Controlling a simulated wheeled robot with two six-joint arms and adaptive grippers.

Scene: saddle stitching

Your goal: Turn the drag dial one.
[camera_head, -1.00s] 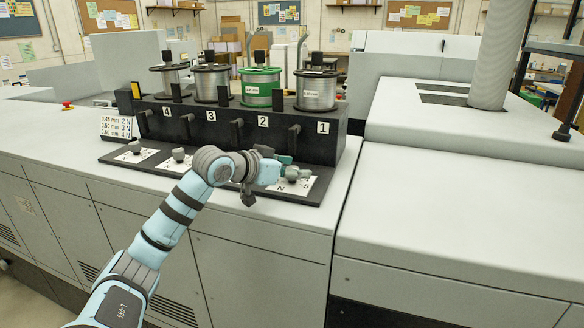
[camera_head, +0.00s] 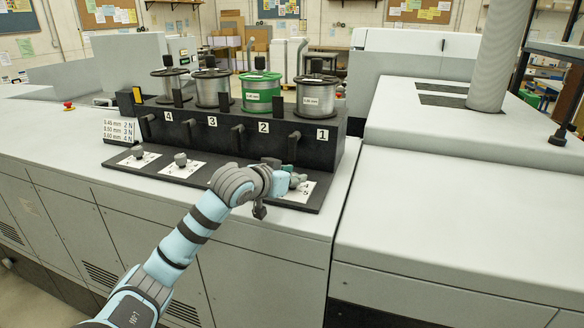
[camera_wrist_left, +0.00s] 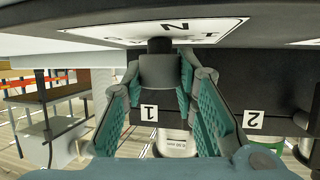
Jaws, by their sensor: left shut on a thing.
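Drag dial one is a grey knob (camera_head: 297,181) on a white card at the right end of the black base, in front of the spool marked 1. In the left wrist view the knob (camera_wrist_left: 160,72) hangs down from the card marked N, as that view is upside down. My left gripper (camera_head: 288,180) reaches it from the left and is shut on the knob. In the wrist view its teal-padded fingers (camera_wrist_left: 160,78) stand on both sides of the knob. The dial's pointer and setting are partly hidden. My right gripper is not in view.
A black rack (camera_head: 235,130) with several wire spools stands behind the dials. Other dials (camera_head: 181,159) sit to the left on the base. A sign (camera_head: 119,130) lists wire sizes with N values. The grey machine top (camera_head: 450,200) on the right is clear.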

